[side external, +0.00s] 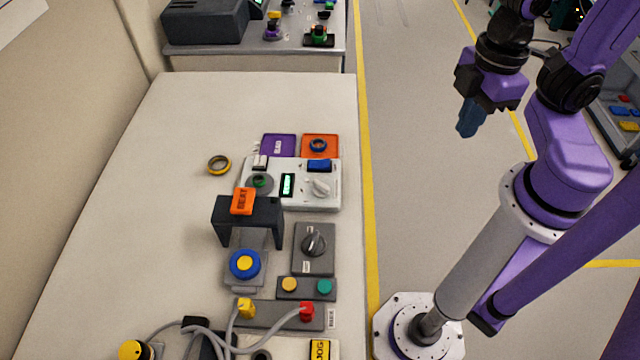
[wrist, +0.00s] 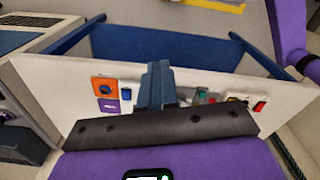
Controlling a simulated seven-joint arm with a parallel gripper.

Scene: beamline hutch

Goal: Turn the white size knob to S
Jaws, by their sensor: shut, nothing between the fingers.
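The white size knob (side external: 319,187) sits on the right part of a white device (side external: 330,203) on the bench. Its pointer and any letters around it are too small to read. The device also carries a small lit display (side external: 288,185), a blue rocker switch (side external: 319,165) and a green-centred round part (side external: 260,182). My gripper (side external: 467,130) is raised to the right of the bench, over the floor side and well away from the knob. Its blue fingers (wrist: 157,84) are together and empty in the wrist view, where they cover part of the bench and I cannot make out the knob.
A dark bridge-shaped stand (side external: 247,213) with an orange label is just in front of the device. A grey box with a dark knob (side external: 313,243) lies nearer. Cables and plugs (side external: 245,308) are at the front. The bench's left side is mostly clear.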

